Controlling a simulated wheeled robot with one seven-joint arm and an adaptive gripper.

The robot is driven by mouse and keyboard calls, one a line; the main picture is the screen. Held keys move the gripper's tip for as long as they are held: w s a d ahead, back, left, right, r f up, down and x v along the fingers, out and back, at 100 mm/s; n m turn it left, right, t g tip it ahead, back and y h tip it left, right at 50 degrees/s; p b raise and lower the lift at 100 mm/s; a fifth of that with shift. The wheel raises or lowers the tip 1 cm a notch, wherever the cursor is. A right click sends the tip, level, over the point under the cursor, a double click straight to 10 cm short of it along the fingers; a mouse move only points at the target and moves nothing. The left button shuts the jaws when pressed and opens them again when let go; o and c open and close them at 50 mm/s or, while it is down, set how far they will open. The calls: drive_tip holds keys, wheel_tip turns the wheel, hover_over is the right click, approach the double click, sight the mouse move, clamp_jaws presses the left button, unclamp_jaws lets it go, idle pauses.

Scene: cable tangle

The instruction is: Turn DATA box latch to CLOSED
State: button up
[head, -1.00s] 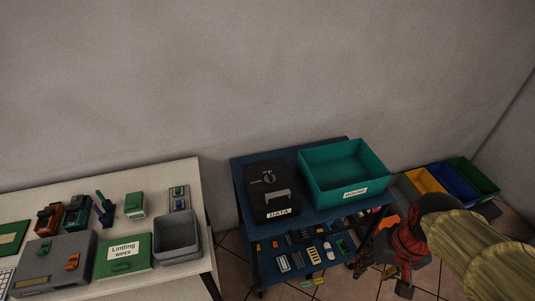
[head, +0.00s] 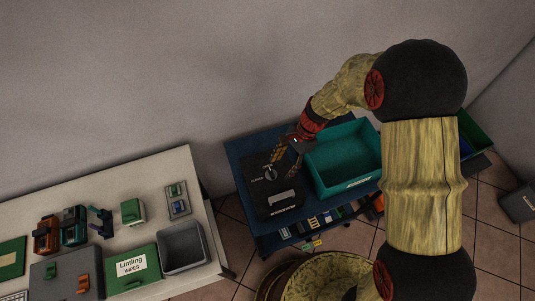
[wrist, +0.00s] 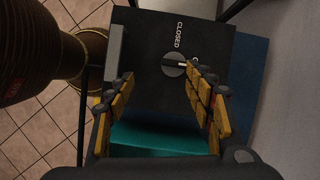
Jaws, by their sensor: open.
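The black DATA box (head: 259,201) sits on the blue cart. In the wrist view its lid (wrist: 150,75) carries the word CLOSED and a second label, mostly hidden by a finger. The round grey latch (wrist: 172,70) is on the lid; its pale pointer mark points right, toward the hidden label and not toward CLOSED. The latch also shows in the head view (head: 270,173). My gripper (head: 286,163) is open above the lid. In the wrist view my gripper (wrist: 160,75) has its fingers either side of the latch, the right fingertip close to it. Contact cannot be told.
A teal bin (head: 366,182) stands right beside the box. Small parts lie on the cart's lower shelf. A white table (head: 157,165) with several items stands at the left. My arm hides part of the coloured bins at right.

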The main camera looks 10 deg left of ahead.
sight(272, 172)
drive_tip(key=shift+w+a+f+m+b, duration=0.1)
drive_tip(key=shift+a+f+m, duration=0.4)
drive_tip(key=shift+f, duration=0.6)
drive_tip(key=shift+a+f+m+b, duration=0.15)
drive_tip(key=shift+a+f+m, duration=0.1)
drive_tip(key=shift+a+f, duration=0.7)
drive_tip(key=shift+w+a+f+m+b, duration=0.1)
drive_tip(key=shift+a+f+m, duration=0.3)
drive_tip(key=shift+f, duration=0.85)
drive_tip(key=shift+c, duration=0.8)
drive_tip(key=c, duration=1)
